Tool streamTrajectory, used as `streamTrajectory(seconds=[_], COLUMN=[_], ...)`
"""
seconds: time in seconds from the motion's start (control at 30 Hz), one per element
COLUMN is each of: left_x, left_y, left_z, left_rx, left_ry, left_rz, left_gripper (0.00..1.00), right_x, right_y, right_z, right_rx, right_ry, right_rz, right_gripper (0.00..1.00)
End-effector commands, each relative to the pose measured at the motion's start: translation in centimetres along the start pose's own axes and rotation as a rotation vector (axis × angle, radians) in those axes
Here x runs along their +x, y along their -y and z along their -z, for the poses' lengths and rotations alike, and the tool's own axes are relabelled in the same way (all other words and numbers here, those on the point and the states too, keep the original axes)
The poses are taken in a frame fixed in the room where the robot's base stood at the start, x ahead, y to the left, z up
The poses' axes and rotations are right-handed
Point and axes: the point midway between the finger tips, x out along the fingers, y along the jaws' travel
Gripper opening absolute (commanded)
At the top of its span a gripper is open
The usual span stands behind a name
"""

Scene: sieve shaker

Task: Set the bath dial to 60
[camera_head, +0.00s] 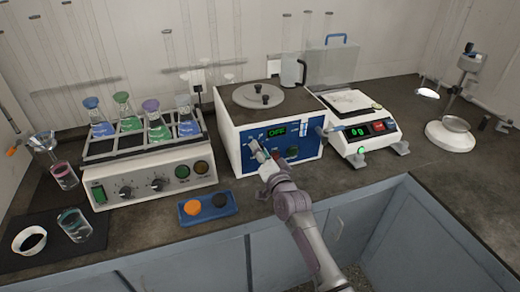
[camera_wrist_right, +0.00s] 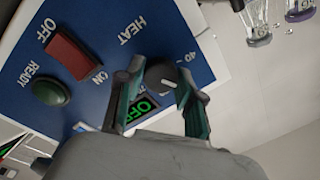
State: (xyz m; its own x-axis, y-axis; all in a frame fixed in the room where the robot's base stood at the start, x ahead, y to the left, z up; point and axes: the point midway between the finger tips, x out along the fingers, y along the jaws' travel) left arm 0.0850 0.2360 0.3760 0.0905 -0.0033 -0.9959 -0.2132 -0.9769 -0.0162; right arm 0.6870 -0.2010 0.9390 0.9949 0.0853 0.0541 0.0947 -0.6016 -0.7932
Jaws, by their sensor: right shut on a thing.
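The white water bath (camera_head: 234,128) with a blue front panel stands in the middle of the bench. Its green display (camera_head: 277,132) reads OFF; it also shows in the right wrist view, partly covered by a finger. My right gripper (camera_head: 259,154) is at the left part of this panel. In the wrist view its fingers (camera_wrist_right: 160,78) are shut on the dark round dial (camera_wrist_right: 163,72), one on each side. A 40 mark stands beside the dial, and a small pale mark shows on the dial. The 60 mark cannot be made out. My left gripper is not in view.
The red OFF/ON switch (camera_wrist_right: 74,57) and green READY button (camera_wrist_right: 51,91) are on the same panel, near the fingers. A shaker with flasks (camera_head: 150,178) is on the left, a balance (camera_head: 361,128) on the right. A blue tray (camera_head: 207,214) lies in front.

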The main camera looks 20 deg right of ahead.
Motion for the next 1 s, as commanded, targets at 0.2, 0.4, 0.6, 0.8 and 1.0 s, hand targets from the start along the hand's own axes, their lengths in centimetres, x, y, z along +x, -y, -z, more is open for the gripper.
streamTrajectory(seconds=[0.2,0.4,0.6,0.8,1.0], left_x=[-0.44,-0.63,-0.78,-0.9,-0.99], left_y=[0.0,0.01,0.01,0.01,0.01], left_z=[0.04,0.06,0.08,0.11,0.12], left_rx=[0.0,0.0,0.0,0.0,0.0], left_ry=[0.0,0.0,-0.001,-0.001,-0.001], left_rz=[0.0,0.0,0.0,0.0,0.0], left_gripper=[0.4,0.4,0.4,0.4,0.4], right_x=[0.02,0.01,0.01,0.01,0.01], right_y=[0.07,0.04,0.07,0.08,0.03], right_z=[0.04,0.01,-0.03,-0.07,-0.05], right_rx=[0.208,0.398,0.58,0.735,0.843], right_ry=[-0.017,-0.031,-0.045,-0.056,-0.065], right_rz=[0.002,0.003,0.005,0.007,0.007], right_gripper=[0.02,0.02,0.02,0.02,0.02])
